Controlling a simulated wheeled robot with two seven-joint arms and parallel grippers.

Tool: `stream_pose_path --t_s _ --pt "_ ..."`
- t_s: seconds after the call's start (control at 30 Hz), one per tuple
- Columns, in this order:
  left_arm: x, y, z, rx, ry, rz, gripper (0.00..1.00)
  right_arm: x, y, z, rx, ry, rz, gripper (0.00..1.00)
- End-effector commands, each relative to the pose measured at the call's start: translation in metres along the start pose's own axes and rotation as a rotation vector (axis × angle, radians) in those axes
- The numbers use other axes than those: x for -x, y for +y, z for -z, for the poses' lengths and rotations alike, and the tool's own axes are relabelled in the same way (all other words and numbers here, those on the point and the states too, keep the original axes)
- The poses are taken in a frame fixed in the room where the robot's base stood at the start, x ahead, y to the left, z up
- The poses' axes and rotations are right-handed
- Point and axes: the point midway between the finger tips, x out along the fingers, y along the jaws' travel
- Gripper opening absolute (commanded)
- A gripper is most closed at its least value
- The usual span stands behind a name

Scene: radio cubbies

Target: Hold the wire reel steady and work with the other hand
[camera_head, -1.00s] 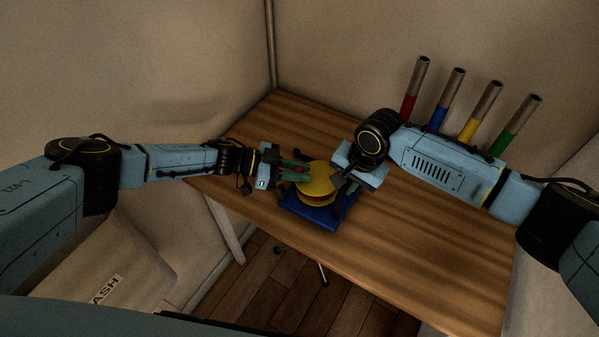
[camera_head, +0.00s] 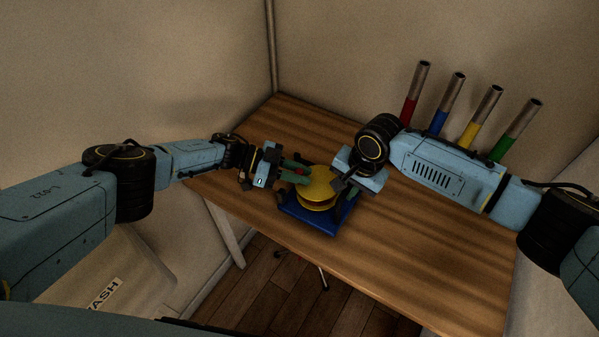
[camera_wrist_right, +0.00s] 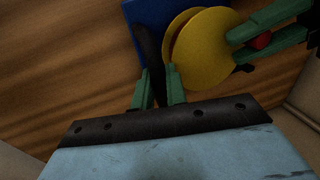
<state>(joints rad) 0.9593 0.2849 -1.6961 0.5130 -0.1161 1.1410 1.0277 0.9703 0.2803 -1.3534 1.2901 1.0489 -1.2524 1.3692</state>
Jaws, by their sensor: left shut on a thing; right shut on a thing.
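The wire reel (camera_head: 322,188) is yellow, with red between its two discs. It sits on a blue base (camera_head: 332,228) at the table's near edge; the reel (camera_wrist_right: 205,50) and base (camera_wrist_right: 133,14) also show in the right wrist view. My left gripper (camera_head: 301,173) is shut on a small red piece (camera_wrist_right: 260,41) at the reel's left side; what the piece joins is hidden. My right gripper (camera_wrist_right: 160,88) is shut on a dark upright bar (camera_wrist_right: 149,48) beside the reel, on the right in the head view. The bar's lower end is unclear.
The wooden table (camera_head: 430,240) is bare at right and in front. Red (camera_head: 409,108), blue (camera_head: 439,121), yellow (camera_head: 468,130) and green (camera_head: 503,146) tubes with metallic tops stand along the back. Walls close in behind and left. A bin (camera_head: 115,275) stands at lower left.

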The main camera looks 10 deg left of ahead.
Motion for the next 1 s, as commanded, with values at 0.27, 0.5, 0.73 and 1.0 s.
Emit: stream_pose_path --t_s 0.27,0.5,0.73,1.0 --pt "0.000 0.000 0.001 0.001 0.001 0.001 0.39 0.000 0.000 -0.001 0.001 -0.002 -0.001 0.00" --pt "0.002 0.000 0.000 0.001 0.001 0.001 0.39 0.000 0.000 0.000 0.000 -0.001 0.000 0.00" --pt "0.034 -0.001 0.000 0.002 0.001 0.004 0.39 0.000 0.000 0.000 0.000 0.000 0.001 0.00" --pt "0.090 -0.001 0.000 0.000 0.001 0.004 0.39 0.001 -0.001 0.000 0.000 0.001 0.002 0.00"
